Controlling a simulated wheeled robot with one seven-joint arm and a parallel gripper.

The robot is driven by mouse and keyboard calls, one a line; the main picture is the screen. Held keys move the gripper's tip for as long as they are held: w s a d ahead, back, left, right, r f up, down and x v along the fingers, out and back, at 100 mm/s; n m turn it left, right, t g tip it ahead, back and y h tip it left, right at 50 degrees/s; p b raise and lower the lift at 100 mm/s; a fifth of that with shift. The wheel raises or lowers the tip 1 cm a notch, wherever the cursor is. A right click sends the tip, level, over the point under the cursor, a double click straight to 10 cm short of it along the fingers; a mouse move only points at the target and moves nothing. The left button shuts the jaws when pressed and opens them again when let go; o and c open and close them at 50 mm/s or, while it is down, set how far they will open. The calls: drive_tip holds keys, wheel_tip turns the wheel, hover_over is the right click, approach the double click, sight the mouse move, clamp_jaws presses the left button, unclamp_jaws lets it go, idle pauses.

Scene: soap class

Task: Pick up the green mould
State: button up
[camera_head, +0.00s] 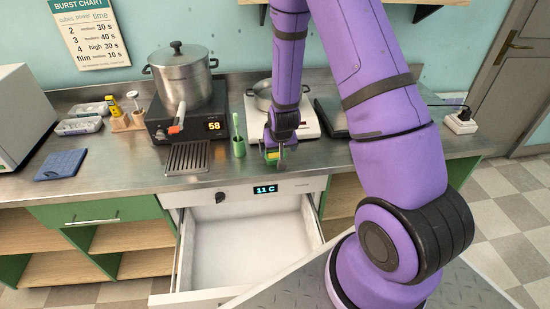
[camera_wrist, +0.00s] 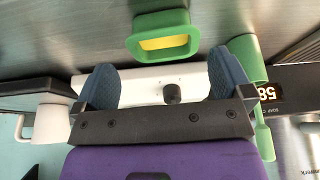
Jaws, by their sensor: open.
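The green mould (camera_wrist: 143,45) is a small open-topped block with yellow inside. In the wrist view it lies just beyond my fingertips, roughly centred between them. In the head view the green mould (camera_head: 270,156) stands on the steel counter near its front edge, partly hidden by my gripper (camera_head: 281,150). My gripper also shows in the wrist view (camera_wrist: 162,72), with its two blue-grey fingers wide apart and nothing held between them. I cannot tell whether a finger touches the mould.
A green cup (camera_head: 239,149) with a brush stands close left of the mould; it also shows beside a finger in the wrist view (camera_wrist: 244,48). A white hot plate (camera_head: 257,126) with a pot is behind. An open drawer (camera_head: 210,297) lies below the counter edge.

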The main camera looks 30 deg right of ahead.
sight(275, 154)
drive_tip(key=shift+x, duration=2.5)
drive_tip(key=shift+a, duration=0.2)
drive_tip(key=c, duration=0.8)
